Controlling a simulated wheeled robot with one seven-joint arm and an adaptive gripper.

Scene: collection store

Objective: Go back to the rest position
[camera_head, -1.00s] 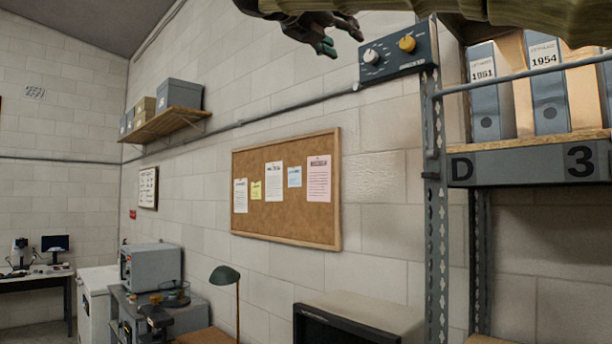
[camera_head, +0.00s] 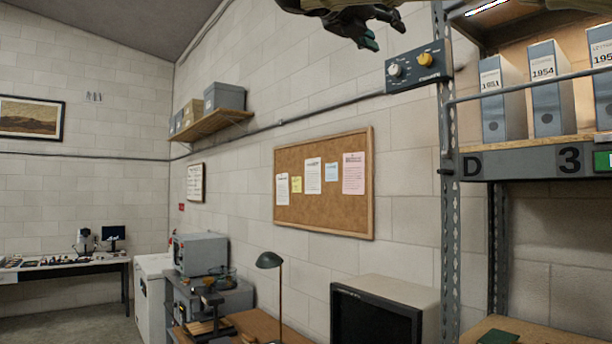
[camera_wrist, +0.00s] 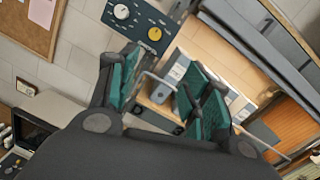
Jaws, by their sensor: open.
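My gripper (camera_head: 384,28) shows at the top of the head view, in front of the block wall and just left of a dark control panel (camera_head: 418,67). The panel has a white knob and a yellow knob. In the wrist view my gripper (camera_wrist: 160,95) has its two green-padded fingers spread apart with nothing between them. The same panel (camera_wrist: 140,22) lies beyond the fingertips there, apart from them. Most of my arm is out of the head view.
A metal shelf rack (camera_head: 447,200) with grey binders (camera_head: 549,95) stands at right. A corkboard (camera_head: 362,205) hangs on the wall. Below are a boxy monitor (camera_head: 425,293), a desk lamp (camera_head: 270,260) and a grey instrument (camera_head: 203,254). Some floor (camera_head: 85,325) is clear at lower left.

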